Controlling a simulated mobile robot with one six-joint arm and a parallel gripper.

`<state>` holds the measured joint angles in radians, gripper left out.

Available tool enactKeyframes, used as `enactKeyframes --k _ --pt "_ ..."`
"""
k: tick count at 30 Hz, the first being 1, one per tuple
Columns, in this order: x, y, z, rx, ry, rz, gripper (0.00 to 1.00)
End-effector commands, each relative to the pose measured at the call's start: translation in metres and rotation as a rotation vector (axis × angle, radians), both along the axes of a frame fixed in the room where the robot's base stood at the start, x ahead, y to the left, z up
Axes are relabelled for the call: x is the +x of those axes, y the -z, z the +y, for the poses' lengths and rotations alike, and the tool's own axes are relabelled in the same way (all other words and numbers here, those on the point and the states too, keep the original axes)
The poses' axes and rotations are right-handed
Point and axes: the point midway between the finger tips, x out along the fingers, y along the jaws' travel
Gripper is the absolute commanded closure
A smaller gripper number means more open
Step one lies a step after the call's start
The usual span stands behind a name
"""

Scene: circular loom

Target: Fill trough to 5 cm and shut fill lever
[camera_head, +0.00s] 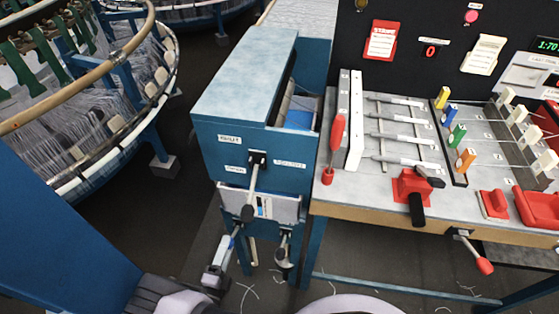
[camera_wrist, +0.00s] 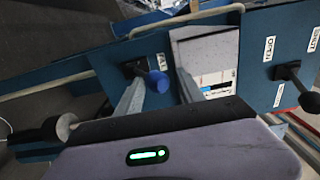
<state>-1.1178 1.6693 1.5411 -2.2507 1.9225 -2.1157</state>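The blue trough cabinet (camera_head: 225,145) stands mid-picture in the head view, with small labels on its front. A lever (camera_head: 252,190) with a black end hangs down from its front panel. A pale gauge panel (camera_head: 285,207) with a blue strip sits below; it also shows in the wrist view (camera_wrist: 215,50), its level too small to read. My gripper (camera_head: 227,252) is low in front of the cabinet. In the wrist view its fingers (camera_wrist: 159,88) are apart, with a blue knob (camera_wrist: 157,81) beyond the gap; contact cannot be told. A black-knobbed lever (camera_wrist: 290,73) between labels is at right.
A second handle (camera_head: 284,255) hangs below the gauge panel. The workbench (camera_head: 340,190) at right carries red and coloured levers, and a red-tipped crank (camera_head: 483,265) juts from its front. The round loom (camera_head: 90,120) stands at left. Dark floor lies between loom and cabinet.

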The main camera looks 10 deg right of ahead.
Motion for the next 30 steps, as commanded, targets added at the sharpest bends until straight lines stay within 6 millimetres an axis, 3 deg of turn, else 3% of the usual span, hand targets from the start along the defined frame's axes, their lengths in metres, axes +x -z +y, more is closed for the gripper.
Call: enactKeyframes --k 10,21,30 --pt "-0.003 0.002 0.0 -0.004 -0.002 0.005 0.45" --pt "-0.067 0.004 0.027 -0.005 -0.005 0.006 0.45" --pt "-0.075 0.002 0.03 -0.006 -0.001 0.007 0.45"
